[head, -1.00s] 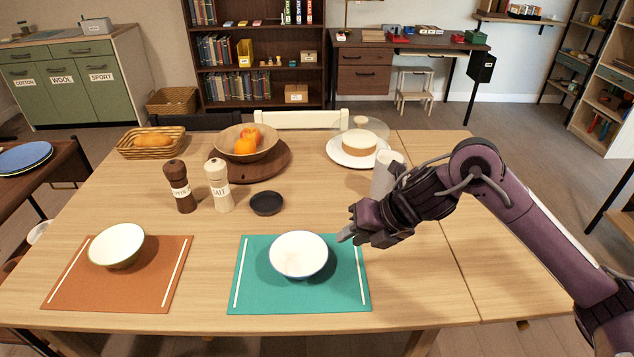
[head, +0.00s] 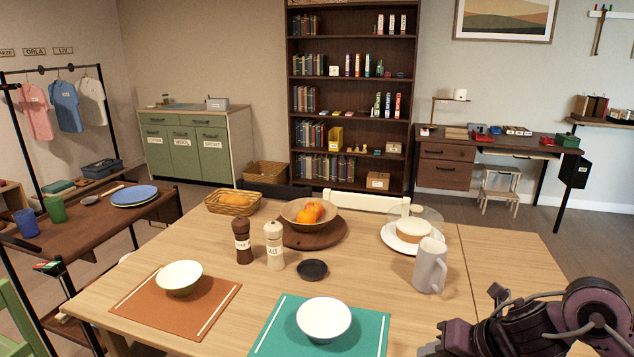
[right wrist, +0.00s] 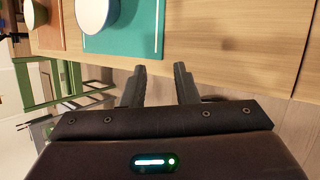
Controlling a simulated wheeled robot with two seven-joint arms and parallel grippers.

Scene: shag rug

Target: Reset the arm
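My right arm shows at the lower right of the head view, folded back near the table's front right, with its fingertips cut off or hidden there. In the right wrist view my right gripper (right wrist: 160,85) is open and empty, its two dark fingers apart over the table's edge and the floor. A white bowl (head: 324,319) sits on the teal placemat (head: 375,336), apart from the gripper. My left gripper is not in any view.
The wooden table (head: 380,275) holds a grey mug (head: 430,267), a pepper mill (head: 242,240), a salt mill (head: 274,246), a small black dish (head: 312,270), a fruit bowl (head: 298,215) and a cake (head: 411,230). A green chair (right wrist: 45,85) shows beside the table in the wrist view.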

